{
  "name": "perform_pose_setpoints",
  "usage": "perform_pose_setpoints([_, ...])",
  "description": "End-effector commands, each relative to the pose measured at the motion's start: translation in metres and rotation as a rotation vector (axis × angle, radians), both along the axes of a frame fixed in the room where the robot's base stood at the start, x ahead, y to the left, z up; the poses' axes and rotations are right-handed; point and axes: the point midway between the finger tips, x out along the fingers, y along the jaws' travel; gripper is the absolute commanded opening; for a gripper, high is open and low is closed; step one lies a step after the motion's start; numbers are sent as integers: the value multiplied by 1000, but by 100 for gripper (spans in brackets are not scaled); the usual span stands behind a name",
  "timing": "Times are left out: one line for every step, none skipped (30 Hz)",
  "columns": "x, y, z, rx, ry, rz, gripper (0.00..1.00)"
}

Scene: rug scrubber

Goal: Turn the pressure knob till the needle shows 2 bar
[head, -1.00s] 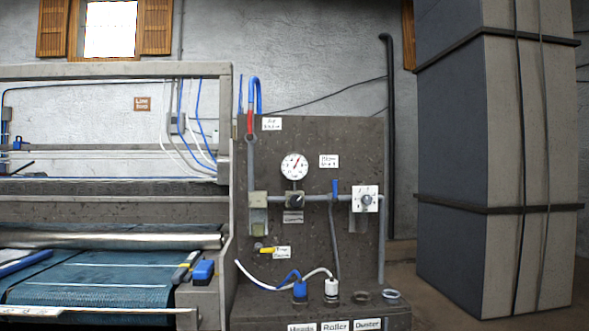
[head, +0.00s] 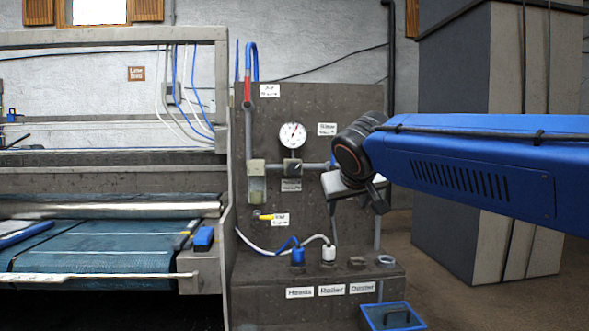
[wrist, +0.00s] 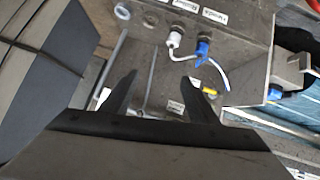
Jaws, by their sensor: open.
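The round white pressure gauge (head: 292,135) sits on the grey panel. Its needle points up and slightly right; the figures are too small to read. The dark pressure knob (head: 293,167) is just below it on the grey pipe, above a small label. My gripper is in front of the panel's right part, right of the knob and apart from it. In the wrist view, its two dark fingers (wrist: 160,80) are spread with nothing between them. I cannot make out the knob or gauge in the wrist view.
A yellow-handled valve (head: 265,216) is low on the panel. A white plug (head: 328,253) and a blue plug (head: 298,256) with hoses stand on the ledge. The scrubber bed (head: 95,245) is at left. A blue tray (head: 392,318) is at lower right.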

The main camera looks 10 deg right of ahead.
Motion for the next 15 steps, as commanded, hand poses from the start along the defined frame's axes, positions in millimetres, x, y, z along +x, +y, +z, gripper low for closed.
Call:
perform_pose_setpoints([20,19,20,-2,-37,13,54])
perform_pose_setpoints([31,29,31,-3,-61,19,54])
perform_pose_setpoints([43,41,47,-3,-93,25,54])
perform_pose_setpoints([52,51,58,-3,-115,30,54])
perform_pose_setpoints([60,60,67,-1,-136,33,54])
perform_pose_setpoints([69,72,80,1,-162,40,54])
perform_pose_setpoints([76,79,88,2,-181,43,54])
perform_pose_setpoints([81,87,96,4,-198,47,54])
perform_pose_setpoints([87,96,104,7,-216,51,54])
perform_pose_setpoints([91,101,110,9,-228,54,54])
perform_pose_setpoints([94,105,114,9,-239,56,54])
perform_pose_setpoints([97,110,119,11,-248,58,54])
perform_pose_setpoints([99,113,121,13,-254,60,54])
perform_pose_setpoints([100,115,123,14,-258,60,54])
perform_pose_setpoints([102,116,124,14,-262,61,54])
